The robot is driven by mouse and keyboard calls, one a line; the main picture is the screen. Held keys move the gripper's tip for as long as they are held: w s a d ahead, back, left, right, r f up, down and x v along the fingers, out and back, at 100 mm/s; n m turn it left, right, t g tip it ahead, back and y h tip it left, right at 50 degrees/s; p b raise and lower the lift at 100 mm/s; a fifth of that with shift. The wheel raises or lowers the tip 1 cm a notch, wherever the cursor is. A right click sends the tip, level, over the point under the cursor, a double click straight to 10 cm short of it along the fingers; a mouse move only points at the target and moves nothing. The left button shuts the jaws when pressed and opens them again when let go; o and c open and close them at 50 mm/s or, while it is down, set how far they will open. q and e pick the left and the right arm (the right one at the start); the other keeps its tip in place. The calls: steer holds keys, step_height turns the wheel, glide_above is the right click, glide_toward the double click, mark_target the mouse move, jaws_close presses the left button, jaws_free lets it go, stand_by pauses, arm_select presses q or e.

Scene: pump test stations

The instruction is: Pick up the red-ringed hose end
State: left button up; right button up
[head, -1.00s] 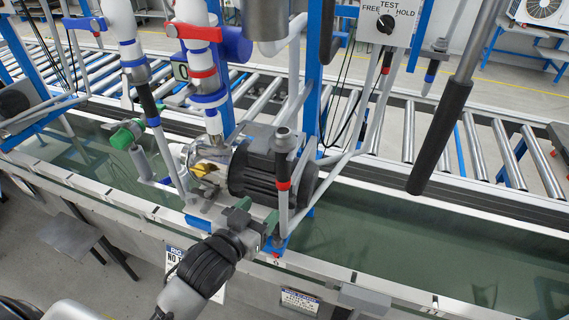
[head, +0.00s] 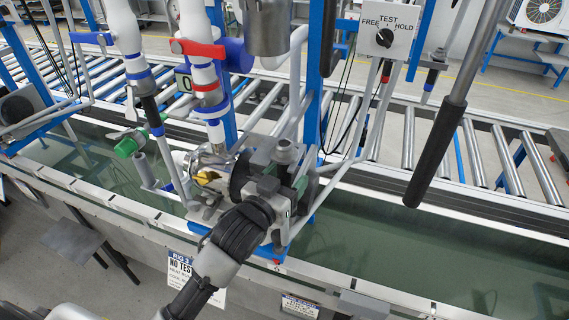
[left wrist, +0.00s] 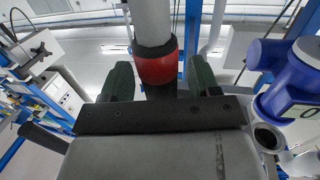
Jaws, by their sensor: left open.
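The red-ringed hose end shows in the left wrist view as a light grey tube with a red ring (left wrist: 157,66) and a dark part below it. My left gripper (head: 282,175) is open at the front of the pump. In the left wrist view its green-padded fingers (left wrist: 160,82) stand on either side of the hose end, with gaps visible. My right gripper is not in view.
The pump station with its white pipes (head: 205,75) and red handle (head: 200,49) stands just behind. A TEST switch box (head: 386,35) is above right. A dark-gripped lever (head: 437,150) hangs to the right. A water trough (head: 400,240) runs below; rollers (head: 475,152) lie behind.

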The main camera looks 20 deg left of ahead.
arm_select(q)
steer(key=shift+w+d, duration=0.15)
steer(key=shift+w, duration=0.45)
steer(key=shift+s, duration=0.15)
steer(key=shift+c, duration=0.9)
steer(key=c, duration=0.9)
steer(key=shift+r, duration=0.1)
